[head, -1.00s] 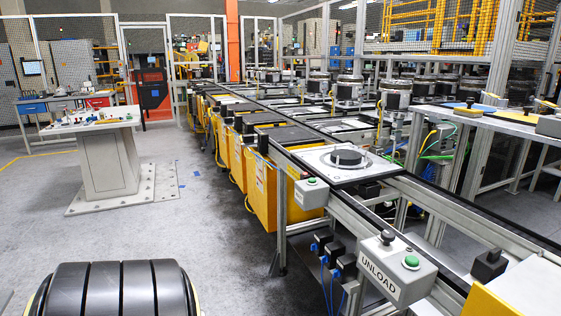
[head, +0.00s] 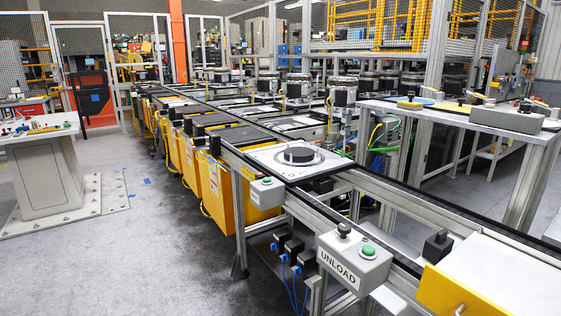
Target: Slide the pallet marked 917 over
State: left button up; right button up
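More pallets with stacked metal clutch units (head: 343,97) stand on the far conveyor line. Neither of my grippers is in view.
A control box marked UNLOAD (head: 352,262), with a green button, stands at the conveyor's near edge. A smaller button box (head: 267,193) is behind it. Yellow panels (head: 215,183) line the conveyor's left side. A worktable (head: 520,126) stands at right.

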aim_at(296, 164)
jog(key=u, duration=0.25)
jog(key=k, duration=0.9)
jog(key=u, duration=1.15)
jog(key=i, duration=2)
jog(key=z, duration=0.5)
jog(key=i, duration=1.6)
jog(key=z, duration=1.15)
